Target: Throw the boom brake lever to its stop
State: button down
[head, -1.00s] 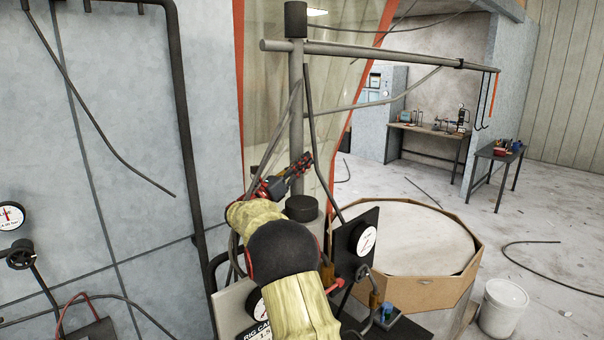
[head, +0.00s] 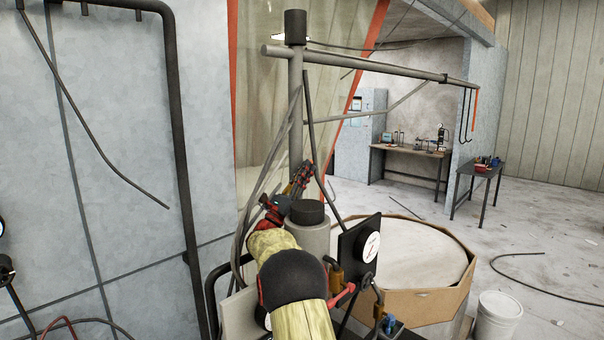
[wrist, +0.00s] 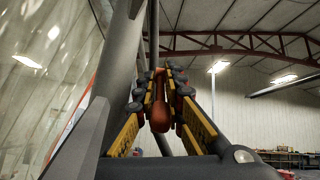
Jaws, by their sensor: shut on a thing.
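The grey boom post (head: 295,125) stands in the middle of the head view, with its horizontal boom (head: 390,64) reaching right. My gripper (head: 302,176) is beside the post, just above a dark-capped cylinder, with its fingers closed. In the wrist view my gripper (wrist: 163,95) has its yellow-sided fingers closed around a red-orange grip (wrist: 160,112). I take this grip for the boom brake lever's handle. A dark rod rises behind the fingertips. In the head view my fingers and forearm hide the handle and the lever's lower part.
A gauge on a black plate (head: 360,256) and small fittings stand close to the right of my arm. Behind them is a low round tub with a tan rim (head: 428,305). A white bucket (head: 497,318) stands to its right. A large grey wall panel (head: 110,150) fills the left.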

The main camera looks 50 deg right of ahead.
jog(key=shift+f, duration=0.15)
jog(key=c, duration=2.1)
grip_release()
jog(key=shift+w, duration=0.1)
jog(key=shift+o, duration=1.3)
jog(key=shift+a, duration=0.1)
jog(key=w+a, duration=0.1)
jog(key=a, duration=1.1)
jog(key=shift+w+a+f, duration=0.15)
jog(key=shift+a+f, duration=0.15)
jog(key=shift+f, duration=0.05)
jog(key=shift+c, duration=0.4)
